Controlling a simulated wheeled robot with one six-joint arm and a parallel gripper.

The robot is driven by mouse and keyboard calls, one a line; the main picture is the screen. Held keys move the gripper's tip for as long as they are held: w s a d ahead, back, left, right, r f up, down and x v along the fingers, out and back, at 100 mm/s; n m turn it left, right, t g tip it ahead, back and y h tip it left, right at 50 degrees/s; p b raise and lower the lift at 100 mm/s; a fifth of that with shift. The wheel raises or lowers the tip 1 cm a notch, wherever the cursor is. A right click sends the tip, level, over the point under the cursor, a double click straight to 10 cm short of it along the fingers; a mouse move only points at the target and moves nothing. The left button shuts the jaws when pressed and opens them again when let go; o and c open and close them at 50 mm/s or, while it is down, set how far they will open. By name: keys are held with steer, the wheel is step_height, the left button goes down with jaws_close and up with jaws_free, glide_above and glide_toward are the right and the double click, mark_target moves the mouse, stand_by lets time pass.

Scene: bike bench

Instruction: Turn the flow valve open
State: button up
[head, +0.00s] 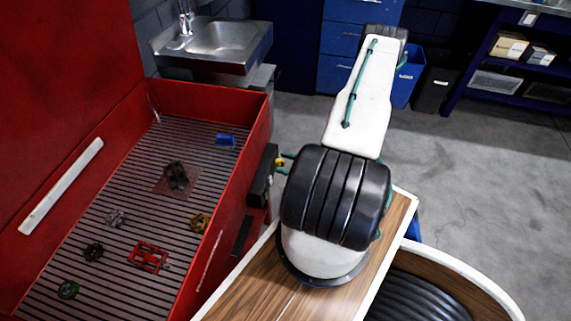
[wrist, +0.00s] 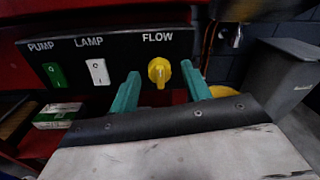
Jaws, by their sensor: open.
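The flow valve is a yellow knob (wrist: 159,71) under the word FLOW on a black control panel (wrist: 110,55) in the wrist view. Its pointer ridge looks about upright. My gripper (wrist: 159,86) is open, with one teal finger to the left of the knob and one to the right; I cannot tell whether either touches it. In the head view, the panel (head: 263,177) is on the red wash bench's right side, and my gripper is mostly hidden behind my arm.
A green PUMP switch (wrist: 54,75) and a white LAMP switch (wrist: 98,71) sit left of the knob. The red basin (head: 255,125) holds several small parts and a blue item (head: 225,140). A steel sink (head: 215,45) stands behind. Floor to the right is clear.

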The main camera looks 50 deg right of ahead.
steer(key=shift+c, duration=0.3)
steer(key=c, duration=0.9)
steer(key=shift+c, duration=0.2)
steer(key=shift+m, duration=0.3)
steer(key=shift+w+d+r+m+g, duration=0.1)
steer(key=shift+m+g, duration=0.1)
steer(key=shift+m, duration=3.2)
steer(key=shift+d+m+g, duration=0.1)
steer(key=shift+m+g, duration=0.1)
steer(key=shift+m, duration=3.2)
steer(key=shift+y, duration=0.4)
